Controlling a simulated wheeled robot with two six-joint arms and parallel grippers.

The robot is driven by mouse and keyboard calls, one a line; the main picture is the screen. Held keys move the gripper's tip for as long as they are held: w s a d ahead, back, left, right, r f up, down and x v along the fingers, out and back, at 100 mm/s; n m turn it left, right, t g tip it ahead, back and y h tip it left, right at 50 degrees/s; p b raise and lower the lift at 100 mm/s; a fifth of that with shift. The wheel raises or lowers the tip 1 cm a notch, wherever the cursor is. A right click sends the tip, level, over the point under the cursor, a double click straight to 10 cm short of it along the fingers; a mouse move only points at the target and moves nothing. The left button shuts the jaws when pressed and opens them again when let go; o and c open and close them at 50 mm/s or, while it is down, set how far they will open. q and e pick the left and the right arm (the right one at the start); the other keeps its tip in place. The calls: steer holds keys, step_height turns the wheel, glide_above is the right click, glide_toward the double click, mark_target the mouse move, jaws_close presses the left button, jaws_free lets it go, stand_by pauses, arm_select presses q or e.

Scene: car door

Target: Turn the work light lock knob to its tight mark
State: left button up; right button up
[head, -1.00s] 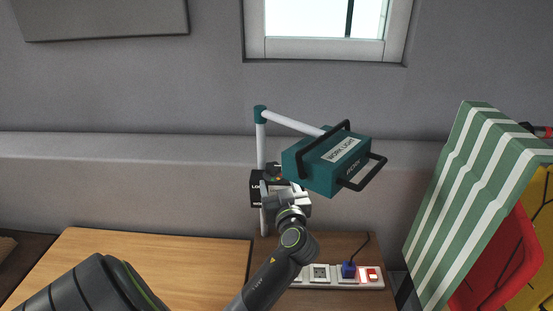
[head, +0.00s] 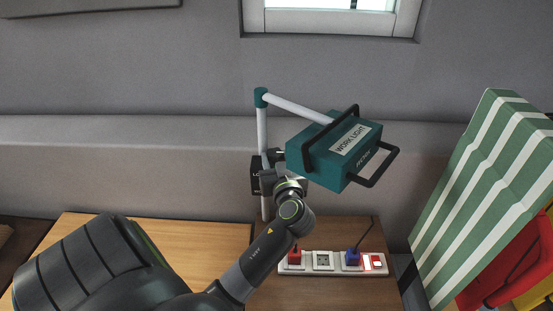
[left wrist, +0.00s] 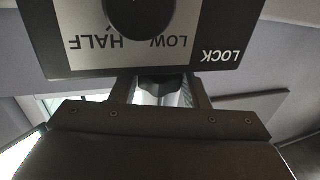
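The teal work light (head: 335,150) hangs from a white pole (head: 262,140) with a teal corner joint. A black box with a marked panel (head: 257,176) sits on the pole, partly covered by my left gripper (head: 277,172). In the left wrist view the panel (left wrist: 88,56) appears upside down, reading LOCK, LOW and HALF, with a round black dial (left wrist: 140,12) on it. My left gripper (left wrist: 163,88) has its fingers either side of a dark lobed knob (left wrist: 163,82) beneath the panel. Whether they grip it is unclear. My right gripper is out of view.
A power strip (head: 335,268) with a red plug (head: 295,257) and a blue plug (head: 352,256) lies on the brown surface below the light. A green-striped panel (head: 480,190) stands at right. The wooden tabletop (head: 190,240) is bare.

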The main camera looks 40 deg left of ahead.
arm_select(q)
steer(key=c, duration=0.5)
steer(key=shift+o, duration=0.2)
